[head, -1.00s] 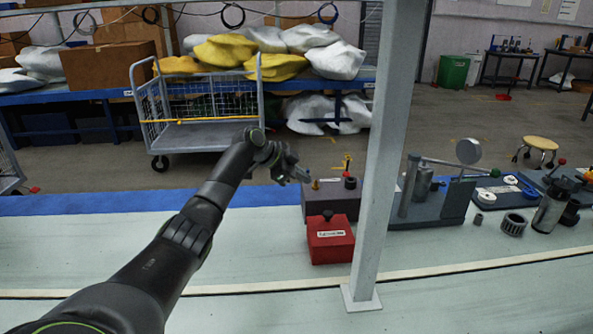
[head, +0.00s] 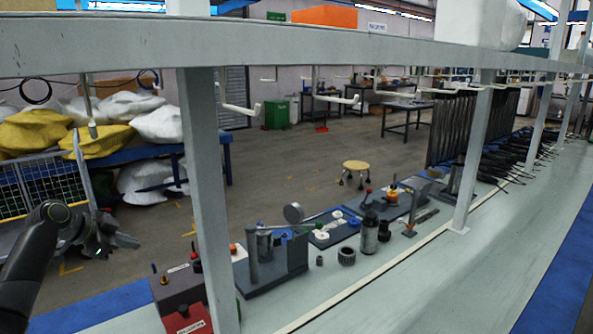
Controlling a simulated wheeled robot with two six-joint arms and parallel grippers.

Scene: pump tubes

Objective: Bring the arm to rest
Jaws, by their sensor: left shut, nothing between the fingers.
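My left gripper (head: 122,241) is at the left edge of the head view, held above the bench's far edge, with its fingers pointing right. It is shut and empty. A red box (head: 187,319) and a dark grey box (head: 178,284) with small knobs stand on the bench to the right of and below it, apart from it. The white post partly hides both boxes. My right gripper is not in view.
A white post (head: 209,190) and a long overhead rail (head: 330,42) with hooks cross the view. A lever press (head: 270,262), a dark bottle (head: 369,234) and small parts stand along the bench (head: 420,277). A wire cart (head: 45,190) stands behind my gripper.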

